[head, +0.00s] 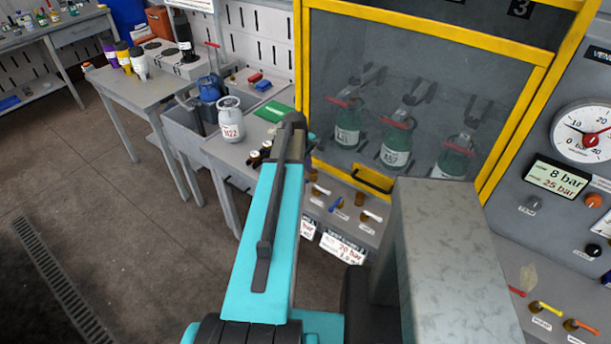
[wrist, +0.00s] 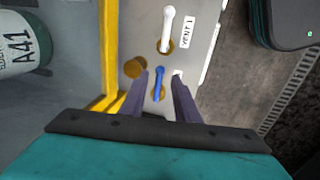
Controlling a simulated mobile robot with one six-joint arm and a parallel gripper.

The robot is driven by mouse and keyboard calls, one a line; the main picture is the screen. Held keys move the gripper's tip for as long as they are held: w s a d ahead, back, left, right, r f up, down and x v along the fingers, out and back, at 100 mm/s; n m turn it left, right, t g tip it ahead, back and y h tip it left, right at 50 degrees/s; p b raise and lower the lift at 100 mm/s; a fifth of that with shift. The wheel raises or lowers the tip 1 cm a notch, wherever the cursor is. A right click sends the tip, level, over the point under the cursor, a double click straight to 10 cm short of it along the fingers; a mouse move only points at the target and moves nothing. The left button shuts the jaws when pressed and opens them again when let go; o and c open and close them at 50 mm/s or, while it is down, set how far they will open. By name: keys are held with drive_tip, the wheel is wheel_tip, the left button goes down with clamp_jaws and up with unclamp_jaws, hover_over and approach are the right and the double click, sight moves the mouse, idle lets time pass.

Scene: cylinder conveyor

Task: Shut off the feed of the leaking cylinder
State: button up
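Several green cylinders stand behind the yellow-framed cabinet window in the head view, including a left one (head: 347,132), a middle one (head: 396,152) and a right one (head: 456,158). I cannot tell which leaks. A cylinder marked A41 (wrist: 20,45) shows in the wrist view. My gripper (wrist: 160,75) is open, its two fingers on either side of a blue lever (wrist: 158,82); contact is unclear. A white lever (wrist: 167,28) beside a VENT 1 label lies beyond it. The head view shows the blue lever (head: 336,204) on the front ledge. My fingertips cannot be made out there.
A brass knob (wrist: 134,67) sits close to the left finger. The yellow frame (head: 420,32) borders the cabinet. A grey panel at right carries a gauge (head: 586,132) and a display (head: 557,178) reading 8 bar and 25 bar. A white cylinder (head: 230,122) stands on the left bench.

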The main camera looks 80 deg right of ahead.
drive_tip(key=shift+s+d+f+p, duration=0.15)
drive_tip(key=shift+f+p, duration=0.1)
drive_tip(key=shift+f, duration=0.65)
drive_tip(key=shift+d+f+p, duration=0.15)
drive_tip(key=shift+f+p, duration=0.1)
drive_tip(key=shift+f, duration=0.65)
clamp_jaws()
